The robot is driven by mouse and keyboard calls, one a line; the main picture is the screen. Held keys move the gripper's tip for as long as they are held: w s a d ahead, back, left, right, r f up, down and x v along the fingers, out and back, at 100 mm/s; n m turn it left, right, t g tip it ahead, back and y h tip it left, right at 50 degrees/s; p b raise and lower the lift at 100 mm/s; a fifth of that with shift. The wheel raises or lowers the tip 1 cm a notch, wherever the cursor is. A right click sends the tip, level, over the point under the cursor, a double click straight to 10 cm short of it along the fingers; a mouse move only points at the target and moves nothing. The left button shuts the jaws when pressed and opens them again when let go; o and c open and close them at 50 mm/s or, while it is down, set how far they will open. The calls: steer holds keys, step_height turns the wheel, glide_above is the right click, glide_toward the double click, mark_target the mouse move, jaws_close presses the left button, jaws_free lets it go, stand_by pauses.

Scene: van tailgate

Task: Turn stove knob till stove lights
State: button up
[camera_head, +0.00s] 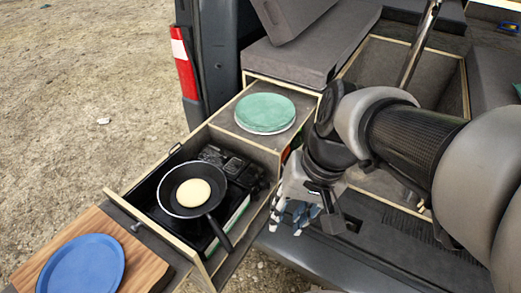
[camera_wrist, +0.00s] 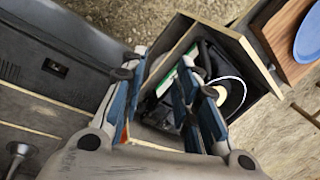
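The black camping stove (camera_head: 232,165) sits inside a pulled-out wooden drawer, with a black pan (camera_head: 195,209) on it. A pale round pancake (camera_head: 193,192) lies in the pan. I cannot make out the stove knob in either view. My gripper (camera_head: 300,217) is to the right of the stove, outside the drawer wall, with its fingers pointing down. In the wrist view my gripper (camera_wrist: 162,68) has its fingers spread, with nothing between them. Beyond them show the stove's green edge (camera_wrist: 166,82) and part of the pan (camera_wrist: 233,96), partly hidden by the right finger.
The drawer wall (camera_head: 190,254) stands between my gripper and the stove. A green plate (camera_head: 265,112) lies on the surface behind the stove. A blue plate (camera_head: 82,268) lies on a wooden board (camera_head: 143,262) at the front. The van bumper (camera_head: 320,250) is below my gripper.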

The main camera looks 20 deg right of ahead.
steer(key=w+d+f+m+y+p, duration=0.1)
steer(key=w+d+f+m+y, duration=0.5)
steer(key=w+f+m+y, duration=0.4)
steer(key=m+t, duration=1.2)
steer(key=m, duration=0.1)
glide_toward(266, 184)
steer(key=b+x, duration=0.1)
steer(key=x, duration=0.5)
steer(key=shift+w+r, duration=0.5)
jaws_close()
